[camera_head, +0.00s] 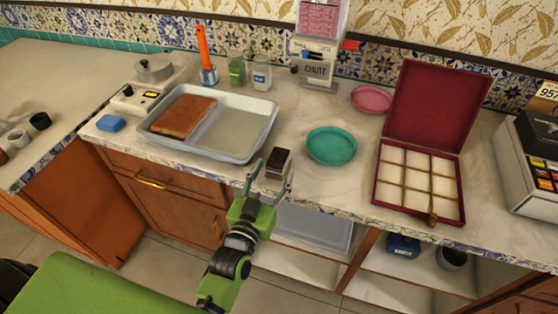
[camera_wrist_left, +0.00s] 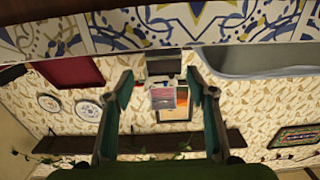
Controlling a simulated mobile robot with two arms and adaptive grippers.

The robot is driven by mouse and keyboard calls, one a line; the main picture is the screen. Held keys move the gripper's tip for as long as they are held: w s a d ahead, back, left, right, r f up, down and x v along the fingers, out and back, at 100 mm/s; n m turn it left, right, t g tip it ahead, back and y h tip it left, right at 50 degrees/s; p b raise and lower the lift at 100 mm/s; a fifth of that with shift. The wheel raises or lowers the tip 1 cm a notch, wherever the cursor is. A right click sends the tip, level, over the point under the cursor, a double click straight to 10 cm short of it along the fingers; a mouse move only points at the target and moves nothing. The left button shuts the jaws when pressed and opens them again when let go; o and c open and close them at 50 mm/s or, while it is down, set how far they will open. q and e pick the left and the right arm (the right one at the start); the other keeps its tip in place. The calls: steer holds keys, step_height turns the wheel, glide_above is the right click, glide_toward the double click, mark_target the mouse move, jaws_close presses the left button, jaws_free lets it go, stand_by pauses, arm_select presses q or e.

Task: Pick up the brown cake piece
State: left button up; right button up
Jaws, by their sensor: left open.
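A small dark brown block (camera_head: 278,163), which looks like the brown cake piece, sits near the front edge of the counter, right of the metal tray. My left gripper (camera_head: 269,181) is open in front of it, with one finger on either side. I cannot tell whether either finger touches it. In the left wrist view the open fingers (camera_wrist_left: 160,85) frame a dark block (camera_wrist_left: 163,65), likely the same piece, at the counter edge. A larger brown slab (camera_head: 180,116) lies in the left part of the tray (camera_head: 262,112). My right gripper is not in view.
A teal plate (camera_head: 331,146) stands right of the brown piece. Beyond it is an open red box (camera_head: 431,118) with a gridded white inside. A pink plate (camera_head: 371,99) and a dispenser (camera_head: 317,62) stand behind. A blue sponge (camera_head: 110,123) lies left of the tray.

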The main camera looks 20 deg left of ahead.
mark_target(278, 157)
arm_select(q)
steer(key=shift+w+a+f+p, duration=0.15)
steer(key=shift+w+p, duration=0.15)
steer(key=shift+w, duration=1.2)
steer(key=shift+w+a+f+p, duration=0.1)
steer(key=shift+w+p, duration=0.15)
steer(key=shift+w, duration=1.2)
steer(key=c, duration=1.2)
